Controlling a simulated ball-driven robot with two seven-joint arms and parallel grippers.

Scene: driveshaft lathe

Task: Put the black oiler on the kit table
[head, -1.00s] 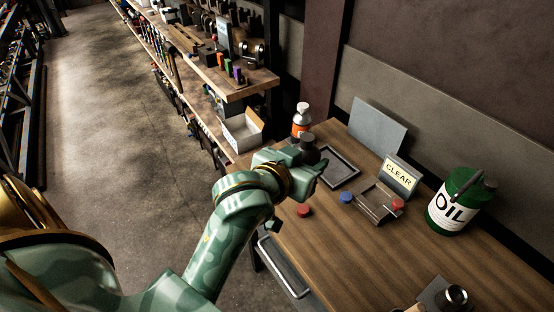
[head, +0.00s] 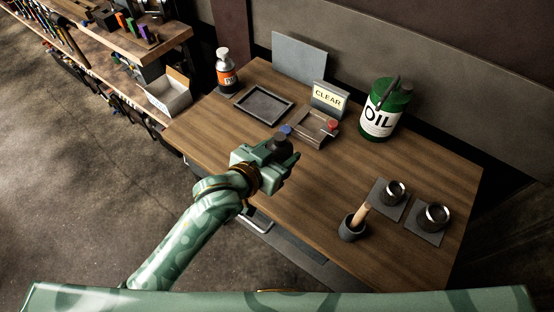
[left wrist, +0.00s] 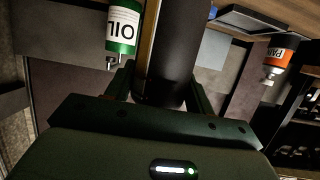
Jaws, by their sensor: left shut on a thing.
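The black oiler (head: 280,142) shows as a dark rounded top between the fingers of my left gripper (head: 284,156) in the head view. In the left wrist view the oiler (left wrist: 176,50) is a large dark cylinder between the two fingers of the gripper (left wrist: 162,90), which is shut on it. Gripper and oiler are over the front left part of the wooden table (head: 330,190). The gripper hides the oiler's lower part in the head view, so I cannot tell its height above the table. My right gripper is not in view.
An empty dark tray (head: 263,103), orange-labelled bottle (head: 226,70), CLEAR sign (head: 328,98), blue knob (head: 286,130) and red knob (head: 332,125) stand behind the gripper. A green oil can (head: 385,110) is farther right. Cups on pads (head: 432,215) and a brush pot (head: 352,226) occupy the right front.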

